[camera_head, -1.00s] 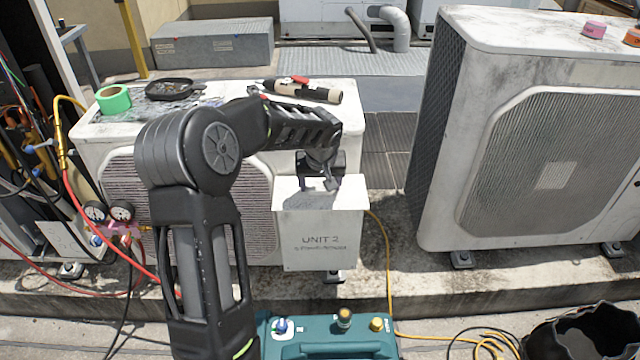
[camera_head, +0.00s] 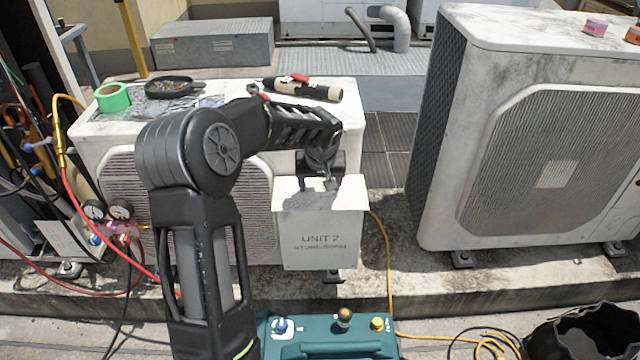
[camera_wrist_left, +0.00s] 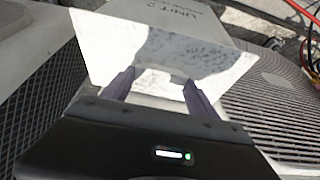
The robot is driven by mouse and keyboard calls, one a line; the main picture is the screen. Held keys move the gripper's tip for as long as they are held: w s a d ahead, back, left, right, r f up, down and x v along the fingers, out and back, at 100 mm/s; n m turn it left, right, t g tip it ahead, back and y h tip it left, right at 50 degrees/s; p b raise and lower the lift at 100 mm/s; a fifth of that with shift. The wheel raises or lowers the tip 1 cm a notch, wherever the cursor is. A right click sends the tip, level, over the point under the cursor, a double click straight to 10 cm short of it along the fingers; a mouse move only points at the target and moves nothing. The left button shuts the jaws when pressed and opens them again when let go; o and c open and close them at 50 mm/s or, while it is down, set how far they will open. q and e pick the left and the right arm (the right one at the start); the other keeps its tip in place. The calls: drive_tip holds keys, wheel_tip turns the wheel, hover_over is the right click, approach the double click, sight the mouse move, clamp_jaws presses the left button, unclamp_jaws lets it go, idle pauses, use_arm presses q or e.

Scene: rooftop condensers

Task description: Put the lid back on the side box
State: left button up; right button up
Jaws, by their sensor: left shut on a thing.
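The side box (camera_head: 320,243) is a pale box marked UNIT 2 on the front of the left condenser. Its flat white lid (camera_head: 345,197) lies level across the top of the box and juts past its sides. I cannot tell whether it is fully seated or slightly above. My left gripper (camera_head: 318,184) reaches down from above and is shut on the lid. In the left wrist view, its two dark fingers (camera_wrist_left: 159,77) meet the lid (camera_wrist_left: 110,45) at a small raised part near its middle. My right gripper is not in view.
The left condenser (camera_head: 90,128) carries green tape (camera_head: 113,98), a black pan (camera_head: 175,87) and a beige-black tool (camera_head: 318,92). Gauges and hoses (camera_head: 108,210) hang at left. A teal case (camera_head: 335,348) stands in front. A gap separates the right condenser (camera_head: 440,200).

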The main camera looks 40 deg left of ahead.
use_arm(q)
drive_tip(key=shift+f, duration=0.1)
idle(0.7)
drive_tip(key=o, duration=1.7)
drive_tip(key=shift+o, duration=0.2)
drive_tip(key=v, duration=0.7)
drive_tip(key=shift+r+p, duration=0.35)
drive_tip(key=shift+p, duration=0.05)
drive_tip(key=shift+s+d, duration=0.1)
drive_tip(key=shift+s, duration=0.05)
